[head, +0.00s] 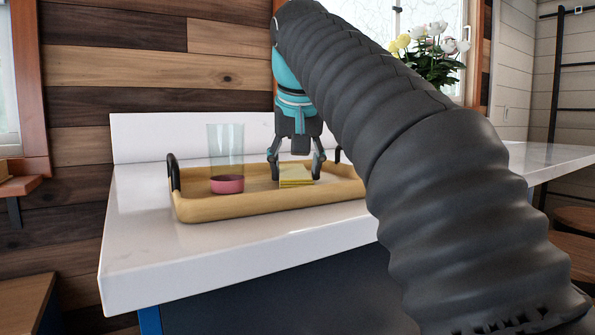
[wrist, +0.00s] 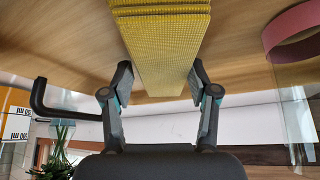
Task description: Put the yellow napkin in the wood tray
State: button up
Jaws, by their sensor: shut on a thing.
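The yellow napkin (head: 296,177) is a folded stack with visible layers, and in the head view it is inside the wood tray (head: 270,209), right of the middle. My gripper (head: 297,174) points down over the tray with a finger on each side of the napkin. In the wrist view the napkin (wrist: 165,50) lies between the fingertips of my gripper (wrist: 160,82), which is shut on it. The tray floor (wrist: 65,45) shows close behind the napkin. I cannot tell whether the napkin touches the tray floor.
A clear glass (head: 226,150) with a pink base (head: 227,184) stands in the tray, left of the napkin. The tray has a dark handle (head: 173,172) at its left end. White counter (head: 150,240) is clear in front. A flower bouquet (head: 430,55) stands behind my arm.

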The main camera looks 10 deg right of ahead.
jog(key=shift+f, duration=0.1)
jog(key=o, duration=1.2)
jog(key=shift+r, duration=0.25)
jog(key=p+v, duration=0.1)
jog(key=v, duration=1)
jog(key=shift+s+r+p, duration=0.2)
jog(key=shift+r+p, duration=0.15)
jog(key=shift+p, duration=0.05)
